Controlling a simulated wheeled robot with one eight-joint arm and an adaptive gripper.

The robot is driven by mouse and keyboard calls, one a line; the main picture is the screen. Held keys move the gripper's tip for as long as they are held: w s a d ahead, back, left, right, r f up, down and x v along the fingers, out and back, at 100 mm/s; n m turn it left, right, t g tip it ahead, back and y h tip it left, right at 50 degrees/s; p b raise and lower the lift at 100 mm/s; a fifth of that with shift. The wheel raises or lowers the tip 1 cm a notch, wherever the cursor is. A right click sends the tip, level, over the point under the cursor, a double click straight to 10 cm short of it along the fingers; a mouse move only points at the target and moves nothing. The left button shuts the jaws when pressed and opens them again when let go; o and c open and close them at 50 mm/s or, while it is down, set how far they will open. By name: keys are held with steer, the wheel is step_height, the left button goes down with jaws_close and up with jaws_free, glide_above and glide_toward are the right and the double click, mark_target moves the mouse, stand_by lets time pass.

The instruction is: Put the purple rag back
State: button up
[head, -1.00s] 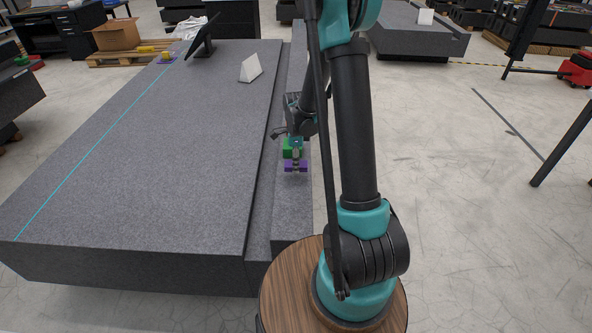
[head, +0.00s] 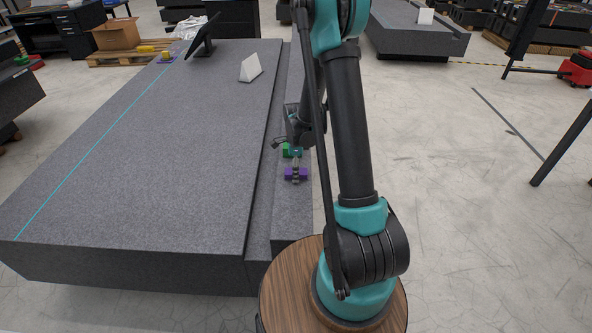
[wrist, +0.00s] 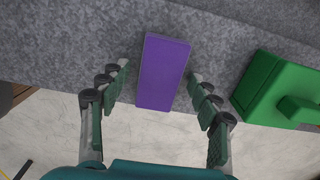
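The purple rag (head: 303,174), a flat folded-looking block, is at the lower granite ledge on the right side of the bed. In the wrist view the rag (wrist: 163,70) shows between my fingers, its lower end overlapping the ledge's edge against the floor. My gripper (head: 296,168) is above it, pointing down. I cannot tell whether the rag lies fully flat on the granite.
A green block (head: 287,150) with a raised part sits just behind the rag; it is at the right in the wrist view (wrist: 265,90). A white wedge (head: 251,67) and a dark screen (head: 203,38) stand on the large granite bed (head: 150,160). The bed's middle is clear.

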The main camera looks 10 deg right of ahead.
steer(key=shift+r, duration=0.15)
step_height(320, 180, up, 12)
steer(key=s+d+n+t, duration=0.2)
steer(key=s+n, duration=0.8)
steer(key=s, duration=0.1)
steer(key=s+d+r+n+t, duration=0.1)
steer(key=s+d+n+t, duration=0.1)
steer(key=s+n, duration=0.8)
steer(key=shift+s+r, duration=0.25)
steer(key=shift+s, duration=0.75)
